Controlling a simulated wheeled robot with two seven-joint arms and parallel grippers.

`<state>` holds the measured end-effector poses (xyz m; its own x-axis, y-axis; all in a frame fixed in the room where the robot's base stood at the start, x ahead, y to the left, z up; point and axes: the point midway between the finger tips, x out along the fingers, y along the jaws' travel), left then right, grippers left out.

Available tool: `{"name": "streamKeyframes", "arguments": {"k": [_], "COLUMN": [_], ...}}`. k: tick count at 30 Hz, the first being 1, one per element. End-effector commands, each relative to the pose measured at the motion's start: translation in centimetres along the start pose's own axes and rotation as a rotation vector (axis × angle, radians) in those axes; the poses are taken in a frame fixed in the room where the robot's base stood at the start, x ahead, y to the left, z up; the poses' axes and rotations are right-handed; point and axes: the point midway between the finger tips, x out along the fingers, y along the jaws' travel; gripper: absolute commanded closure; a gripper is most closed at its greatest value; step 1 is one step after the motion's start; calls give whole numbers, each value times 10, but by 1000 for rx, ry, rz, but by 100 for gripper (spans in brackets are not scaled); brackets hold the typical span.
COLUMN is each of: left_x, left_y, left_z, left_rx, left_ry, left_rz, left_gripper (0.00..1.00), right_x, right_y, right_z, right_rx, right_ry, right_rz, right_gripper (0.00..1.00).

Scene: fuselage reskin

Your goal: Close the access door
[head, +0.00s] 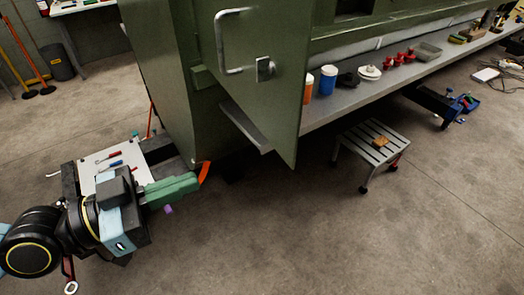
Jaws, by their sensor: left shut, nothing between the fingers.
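The access door (255,105) is a tall green panel with a pale bar handle (220,45) and a small metal latch (265,70). It stands open, swung out from the green body (160,60), with its lower corner overhanging the floor. My left gripper (193,184) is at the lower left, low beside the foot of the green body. Its green fingers point right and are shut and empty. It is well below the handle and appears apart from the door. My right gripper is not in view.
A long grey shelf (340,112) with cups, red parts and a tray runs to the right. A step stool (370,152) stands below it. A white board with tools (103,165) lies behind my left arm. The floor at front right is clear.

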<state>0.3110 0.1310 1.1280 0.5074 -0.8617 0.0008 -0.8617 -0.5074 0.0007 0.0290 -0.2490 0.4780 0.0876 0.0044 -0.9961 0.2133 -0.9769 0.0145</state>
Motion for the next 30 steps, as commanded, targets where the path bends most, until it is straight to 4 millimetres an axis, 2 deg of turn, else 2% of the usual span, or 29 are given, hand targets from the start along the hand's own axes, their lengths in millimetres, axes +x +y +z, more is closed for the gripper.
{"name": "streamKeyframes", "arguments": {"k": [13,23,30], "left_x": [25,63,96], "left_y": [-2,-2,-2], "left_z": [-2,-3,-3], "left_rx": [-3,-1,-1], "left_ry": [4,4,4], "left_rz": [-7,-6,-6], "left_gripper": [100,100,100], "right_x": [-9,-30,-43], "right_y": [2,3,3], "right_z": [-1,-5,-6], "right_rx": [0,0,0], "right_ry": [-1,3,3], "right_rz": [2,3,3], "right_gripper": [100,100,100]}}
